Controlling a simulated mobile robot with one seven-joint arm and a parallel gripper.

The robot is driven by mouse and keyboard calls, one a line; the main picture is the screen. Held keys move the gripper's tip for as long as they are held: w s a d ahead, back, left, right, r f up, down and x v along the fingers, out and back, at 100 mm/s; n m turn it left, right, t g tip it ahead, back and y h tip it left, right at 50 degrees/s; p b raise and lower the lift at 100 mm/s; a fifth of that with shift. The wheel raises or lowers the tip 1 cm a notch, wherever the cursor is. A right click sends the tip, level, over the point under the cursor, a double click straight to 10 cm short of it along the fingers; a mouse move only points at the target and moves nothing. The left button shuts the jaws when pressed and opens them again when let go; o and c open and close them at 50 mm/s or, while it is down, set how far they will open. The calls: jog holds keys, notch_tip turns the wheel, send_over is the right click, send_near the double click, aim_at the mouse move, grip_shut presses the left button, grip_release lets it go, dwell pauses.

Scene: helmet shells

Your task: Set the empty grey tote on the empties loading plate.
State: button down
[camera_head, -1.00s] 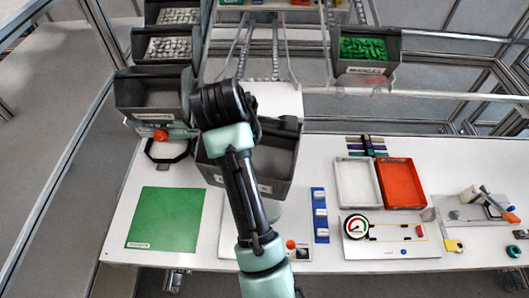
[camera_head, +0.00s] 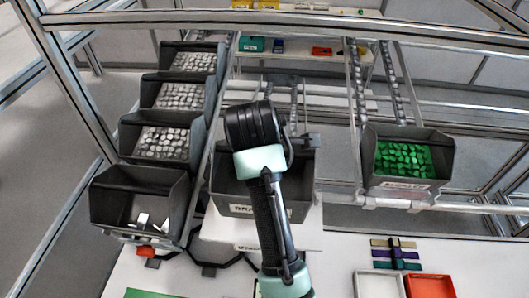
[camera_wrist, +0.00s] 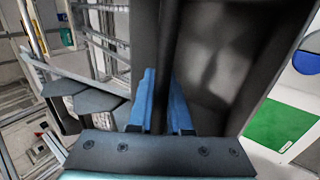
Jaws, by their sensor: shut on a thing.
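The grey tote (camera_head: 230,188) is in the middle of the head view, upright, with a white label on its front, partly covered by my arm. My gripper (camera_wrist: 162,78) is shut on one wall of the tote; in the wrist view its blue fingers stand either side of the wall. The part of the tote's inside (camera_wrist: 215,60) that shows there looks empty. A white plate (camera_head: 222,230) with a label on its front edge lies under the tote in the head view. I cannot tell whether the tote touches it.
On the left, a sloped lane holds several grey bins of pale parts; its front bin (camera_head: 113,205) has a few white pieces. A grey bin of green parts (camera_head: 404,190) stands on the right. Frame bars cross above. A white tray (camera_head: 378,285) and red tray (camera_head: 428,286) lie in front.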

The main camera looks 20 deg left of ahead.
jog(key=shift+s+f+b, duration=0.15)
jog(key=shift+f+b, duration=0.5)
jog(key=shift+b, duration=0.15)
jog(key=shift+f+b, duration=1.3)
jog(key=shift+f, duration=0.9)
jog(key=shift+f, duration=0.5)
jog(key=c, duration=0.8)
grip_release()
jog(key=shift+o, duration=0.2)
jog(key=shift+r+b, duration=0.1)
jog(key=shift+b, duration=0.2)
jog(key=p+v, duration=0.1)
jog(key=v, duration=1.1)
jog(key=shift+r, duration=0.4)
